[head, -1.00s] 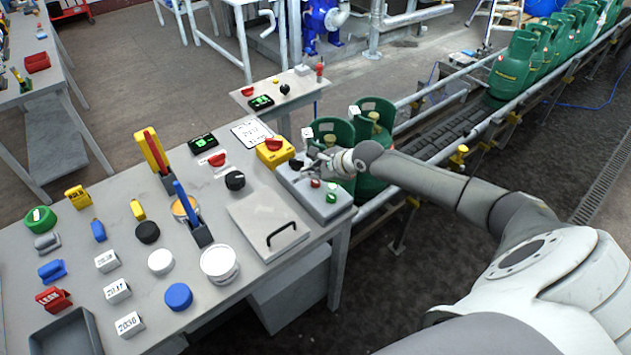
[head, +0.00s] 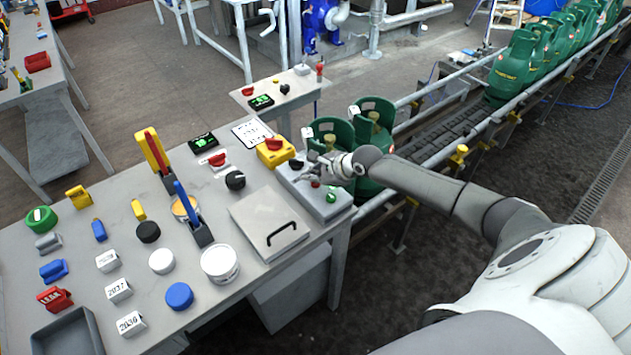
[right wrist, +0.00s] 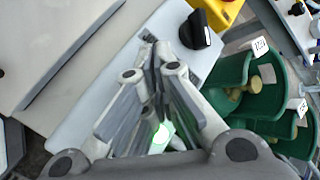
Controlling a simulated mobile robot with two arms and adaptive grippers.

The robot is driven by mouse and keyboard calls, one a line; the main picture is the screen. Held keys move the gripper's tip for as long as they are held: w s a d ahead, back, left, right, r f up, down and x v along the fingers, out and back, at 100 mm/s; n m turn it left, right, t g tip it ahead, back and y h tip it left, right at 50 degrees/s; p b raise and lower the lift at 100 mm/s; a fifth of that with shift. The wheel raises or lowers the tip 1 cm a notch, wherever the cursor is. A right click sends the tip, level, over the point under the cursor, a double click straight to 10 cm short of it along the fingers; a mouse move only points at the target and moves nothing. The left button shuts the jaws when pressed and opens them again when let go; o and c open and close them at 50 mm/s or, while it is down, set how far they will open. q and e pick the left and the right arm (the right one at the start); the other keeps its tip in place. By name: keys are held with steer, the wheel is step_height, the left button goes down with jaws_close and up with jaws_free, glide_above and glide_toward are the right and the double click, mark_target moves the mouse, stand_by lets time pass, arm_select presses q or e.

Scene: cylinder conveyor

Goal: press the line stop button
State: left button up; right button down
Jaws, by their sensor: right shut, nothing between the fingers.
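A grey control box (head: 340,208) sits at the right end of the bench. It carries a black knob (head: 296,164), a small red button (head: 315,184) and a green button (head: 331,197). My right gripper (head: 308,177) is shut and empty, low over this box, close to the red button. I cannot tell whether it touches the button. In the right wrist view, the closed fingers (right wrist: 150,75) cover the red button, with the black knob (right wrist: 200,30) above right and the lit green button (right wrist: 162,134) below. My left gripper is out of view.
A yellow box with a red mushroom button (head: 273,143) stands just left of the control box. Green gas cylinders (head: 374,115) stand close behind it by the conveyor (head: 440,128). A grey lidded panel with a black handle (head: 283,234) lies in front.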

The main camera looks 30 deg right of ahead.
mark_target(313, 184)
steer(key=shift+f, duration=0.3)
stand_by(0.4)
steer(key=shift+r+p, duration=0.9)
steer(key=shift+p, duration=0.4)
step_height(313, 184, up, 5)
steer(key=p, duration=0.6)
steer(key=shift+r, duration=0.1)
